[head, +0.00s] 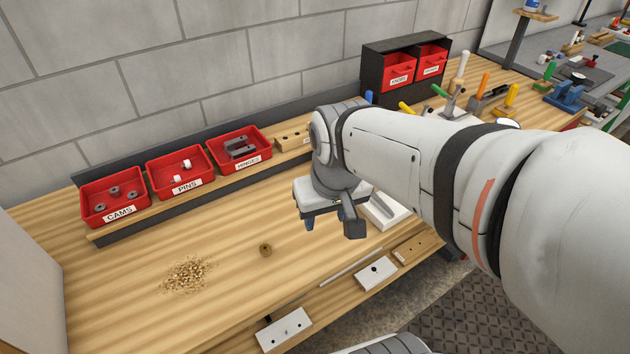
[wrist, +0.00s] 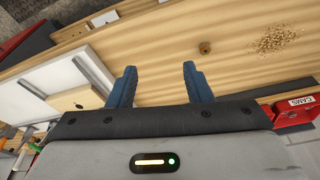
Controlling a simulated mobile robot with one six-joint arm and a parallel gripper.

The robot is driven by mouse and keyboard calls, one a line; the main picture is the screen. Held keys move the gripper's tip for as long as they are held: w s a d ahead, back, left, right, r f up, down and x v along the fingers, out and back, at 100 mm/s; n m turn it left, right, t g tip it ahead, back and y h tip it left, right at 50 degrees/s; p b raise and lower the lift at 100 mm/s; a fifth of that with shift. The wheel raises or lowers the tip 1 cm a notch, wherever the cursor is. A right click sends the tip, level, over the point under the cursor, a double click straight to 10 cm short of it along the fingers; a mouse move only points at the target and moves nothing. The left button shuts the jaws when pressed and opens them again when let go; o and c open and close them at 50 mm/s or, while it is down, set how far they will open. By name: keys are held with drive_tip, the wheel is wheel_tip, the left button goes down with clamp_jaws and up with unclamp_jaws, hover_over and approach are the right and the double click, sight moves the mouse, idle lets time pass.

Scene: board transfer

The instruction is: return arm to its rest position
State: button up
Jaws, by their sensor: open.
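My arm reaches in from the right in the head view and hangs over the wooden workbench (head: 215,275). My gripper (head: 330,222) points down above the bench, mostly hidden by my own wrist in the head view. In the wrist view my gripper (wrist: 158,85) shows two blue fingers spread apart with nothing between them. A small round brown piece (head: 265,250) lies on the bench to the left of the gripper. It also shows in the wrist view (wrist: 205,47), beyond the fingertips.
Red bins of cams (head: 104,213), pins (head: 173,188) and hinges (head: 262,149) line the back ledge. Wood shavings (head: 187,274) lie at left. White drilled boards (head: 284,330) (head: 376,272) lie along the front edge. A dark cabinet (head: 374,73) and upright tools stand at back right.

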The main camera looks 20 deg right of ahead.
drive_tip(key=shift+s+d, duration=0.25)
drive_tip(key=shift+s, duration=0.3)
drive_tip(key=shift+s+d, duration=0.25)
drive_tip(key=shift+s, duration=0.3)
